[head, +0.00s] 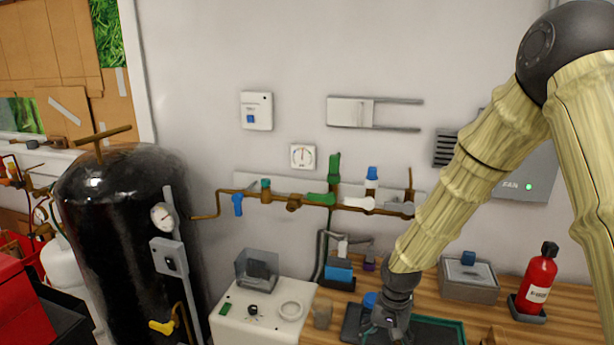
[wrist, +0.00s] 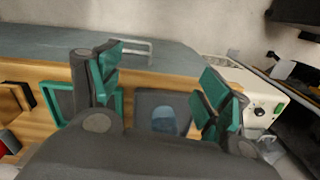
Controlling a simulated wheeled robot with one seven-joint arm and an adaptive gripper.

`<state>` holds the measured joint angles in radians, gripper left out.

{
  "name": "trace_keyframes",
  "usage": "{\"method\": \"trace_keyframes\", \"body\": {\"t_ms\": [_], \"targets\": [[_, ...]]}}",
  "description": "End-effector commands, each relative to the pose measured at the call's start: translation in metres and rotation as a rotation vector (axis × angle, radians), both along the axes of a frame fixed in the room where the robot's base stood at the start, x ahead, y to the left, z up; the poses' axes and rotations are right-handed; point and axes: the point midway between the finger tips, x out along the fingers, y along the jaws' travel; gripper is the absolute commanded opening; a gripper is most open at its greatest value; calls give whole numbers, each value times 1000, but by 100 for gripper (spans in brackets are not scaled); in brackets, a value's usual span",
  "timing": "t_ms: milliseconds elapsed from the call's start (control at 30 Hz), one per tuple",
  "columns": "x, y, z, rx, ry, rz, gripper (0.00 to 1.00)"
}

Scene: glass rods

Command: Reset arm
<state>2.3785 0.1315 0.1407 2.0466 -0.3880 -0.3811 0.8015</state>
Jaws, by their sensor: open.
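My gripper (head: 388,325) is low over the wooden bench (head: 415,290), at the lower right of the head view, and my arm comes down to it from the upper right. In the wrist view my gripper (wrist: 160,82) has its two green-padded fingers wide apart, with nothing between them. Past the fingers lie a dark mat with a round blue item (wrist: 168,120) and a green-rimmed tray (wrist: 120,104). My arm and gripper hide part of the bench. I cannot make out any glass rods.
A red bottle (head: 539,282) and a grey box (head: 468,280) stand at the right of the bench. A white device with knobs (head: 262,315) is left of the gripper. Pipes with valves (head: 330,198) run along the wall. A black tank (head: 120,240) stands at left.

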Motion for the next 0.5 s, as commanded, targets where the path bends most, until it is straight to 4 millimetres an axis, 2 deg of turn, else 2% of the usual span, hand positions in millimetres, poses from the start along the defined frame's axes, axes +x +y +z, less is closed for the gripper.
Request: {"method": "trace_keyframes", "body": {"t_ms": [267, 500], "targets": [[-46, 8, -68, 49, 15, 61, 77], [-120, 10, -147, 87, 10, 137, 77]]}}
